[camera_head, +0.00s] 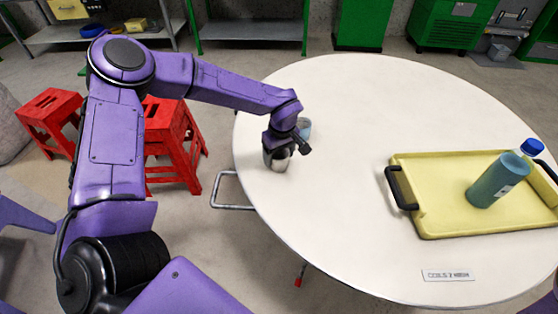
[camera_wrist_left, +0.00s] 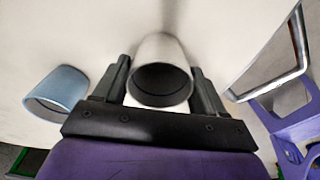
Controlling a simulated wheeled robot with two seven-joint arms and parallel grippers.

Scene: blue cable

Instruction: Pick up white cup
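The white cup (camera_wrist_left: 160,65) stands on the round table and looks greyish in shadow. In the left wrist view it is between the two fingers of my left gripper (camera_wrist_left: 160,85), with its dark opening facing the camera. In the head view the cup (camera_head: 280,163) is partly hidden under my left gripper (camera_head: 285,150). The fingers appear apart, one on each side of the cup; small gaps or contact are hard to make out. My right gripper is not in view.
A light blue cup (camera_wrist_left: 57,92) stands close beside the white cup; in the head view it is behind the gripper (camera_head: 305,127). A yellow tray (camera_head: 435,218) with a teal bottle (camera_head: 498,180) is at the right. The table's middle is clear. Red stools (camera_head: 172,145) stand left.

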